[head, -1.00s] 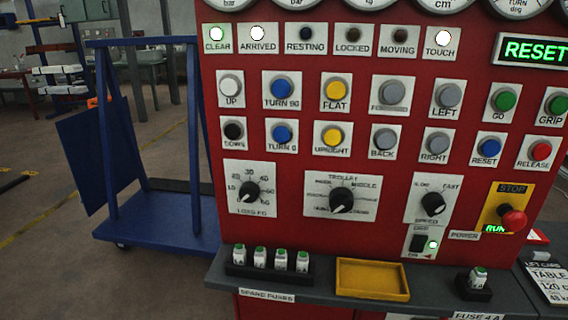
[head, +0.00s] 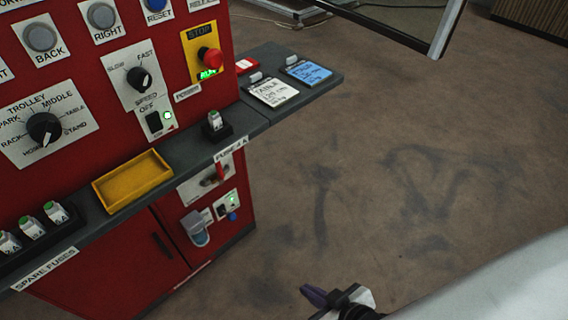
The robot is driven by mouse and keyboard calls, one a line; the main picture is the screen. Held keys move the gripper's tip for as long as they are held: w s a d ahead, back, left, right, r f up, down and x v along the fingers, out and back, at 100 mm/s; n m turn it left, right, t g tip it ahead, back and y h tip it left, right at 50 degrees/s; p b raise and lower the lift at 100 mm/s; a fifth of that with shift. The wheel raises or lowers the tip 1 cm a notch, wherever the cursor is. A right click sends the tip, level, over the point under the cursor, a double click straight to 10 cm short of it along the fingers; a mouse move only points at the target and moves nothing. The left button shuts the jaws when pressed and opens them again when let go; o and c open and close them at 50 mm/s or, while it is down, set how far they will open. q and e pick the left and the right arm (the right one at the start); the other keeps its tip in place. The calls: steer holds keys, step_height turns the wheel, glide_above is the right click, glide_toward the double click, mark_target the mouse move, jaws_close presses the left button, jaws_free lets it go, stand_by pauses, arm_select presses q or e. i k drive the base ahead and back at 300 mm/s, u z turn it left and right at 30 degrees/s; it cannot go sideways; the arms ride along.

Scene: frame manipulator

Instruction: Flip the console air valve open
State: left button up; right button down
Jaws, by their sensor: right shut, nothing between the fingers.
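The red console (head: 110,270) fills the left of the view. My right gripper (head: 318,295) is at the bottom centre, over the floor, to the right of and below the lever. It is shut, empty and well apart from the console. My left gripper is not in view.
Below the lever are a grey-blue cup-shaped fitting (head: 195,228) and a small panel with a green light (head: 232,199). The console shelf (head: 262,109) juts out above, holding a yellow tray (head: 133,182), fuses and cards (head: 309,72). The floor at right is clear.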

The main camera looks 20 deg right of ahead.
mark_target(221, 176)
steer(key=u, duration=0.4)
steer(key=k, duration=1.25)
steer(key=z, duration=0.3)
steer(key=i, duration=0.7)
steer(key=z, duration=0.7)
steer(key=i, duration=0.75)
steer(key=u, duration=0.2)
